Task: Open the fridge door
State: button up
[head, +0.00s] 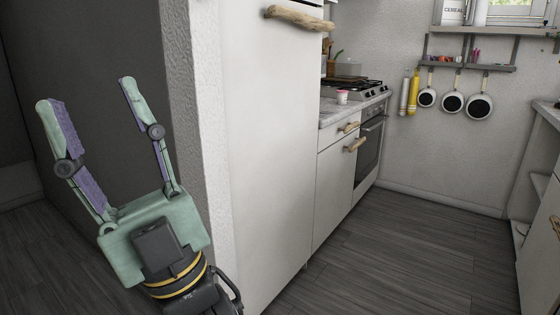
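The fridge (262,135) is a tall white unit in the middle of the head view, beside a rough white wall end. A driftwood handle (300,18) runs across it near the top edge of the picture. The door around the handle looks closed; the fridge's upper part is out of the picture. My gripper (84,93) is at the left, green with purple pads, its fingers spread wide and pointing up. It is empty, in front of the dark wall, left of the fridge and well apart from the handle.
The rough wall end (196,120) stands between my gripper and the fridge. Another counter edge (548,112) is at right. The dark floor (400,245) between is clear.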

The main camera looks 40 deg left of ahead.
aim_at(271, 62)
jog(key=u, duration=3.55)
jog(key=k+l+u, duration=0.1)
jog(key=l+u, duration=0.25)
jog(key=k+l+u, duration=0.1)
jog(key=l+u, duration=0.25)
jog(key=l, duration=0.15)
jog(key=k+l+u, duration=0.4)
jog(key=l+u, duration=0.25)
jog(key=k+l+u, duration=0.55)
jog(key=k+u, duration=0.15)
jog(key=k+l+u, duration=0.15)
jog(key=k+u, duration=0.2)
jog(key=k, duration=1.05)
jog(key=k+z, duration=0.1)
jog(key=k, duration=0.4)
jog(key=k+l, duration=0.2)
jog(key=k, duration=0.25)
jog(key=j+z, duration=0.05)
